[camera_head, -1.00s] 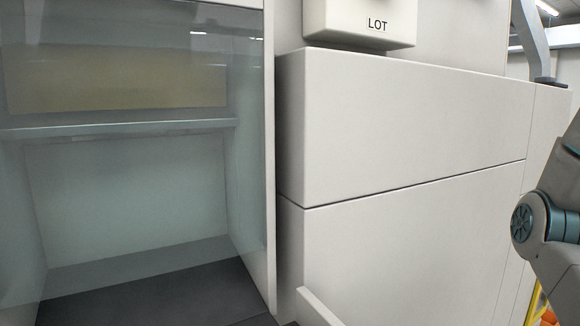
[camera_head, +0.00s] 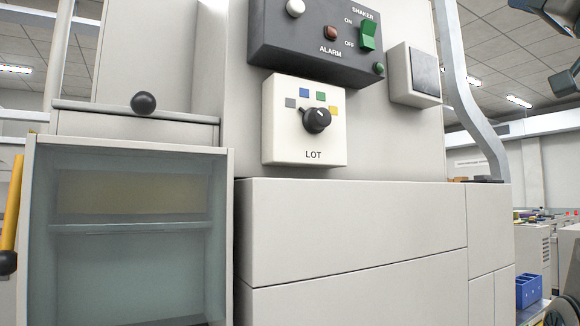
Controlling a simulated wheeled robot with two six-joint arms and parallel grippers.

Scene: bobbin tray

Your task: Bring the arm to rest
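Dark parts of my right arm (camera_head: 566,80) show at the top right edge in the head view, in front of the ceiling. They are cut off by the frame, and I cannot make out whether the gripper is open or shut. A grey link of the same arm shows at the lower right edge. Nothing held is visible there. My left arm and gripper are not in view.
A machine stands ahead with a LOT selector box (camera_head: 304,120), a dark shaker and alarm panel (camera_head: 318,48) and a grey-framed glass-fronted cabinet (camera_head: 229,240). A black knob (camera_head: 143,103) sits above the cabinet. A blue bin (camera_head: 527,290) is at the far right.

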